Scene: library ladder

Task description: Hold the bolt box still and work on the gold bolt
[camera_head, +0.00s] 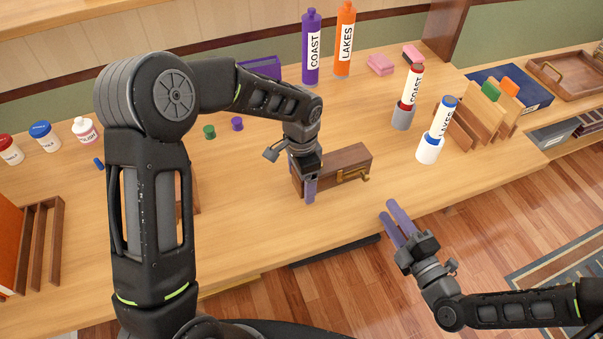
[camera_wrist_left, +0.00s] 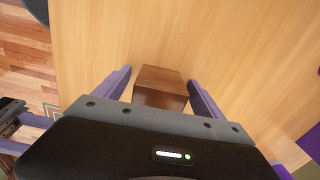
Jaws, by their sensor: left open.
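The bolt box (camera_head: 345,160) is a dark brown wooden block near the table's front edge. The gold bolt (camera_head: 352,177) is on its front side, toward the right end. My left gripper (camera_head: 310,188) is at the box's left end with its jaws open. In the left wrist view the box (camera_wrist_left: 160,88) lies between the two purple fingers, with a gap visible at each side. My right gripper (camera_head: 393,217) is in front of the table edge, right of and below the box. Its two purple fingers are apart and empty.
White and grey cups with labelled tubes (camera_head: 430,150) stand right of the box. Purple and orange bottles (camera_head: 343,45) stand behind it. Small green and purple caps (camera_head: 209,131) lie left of it.

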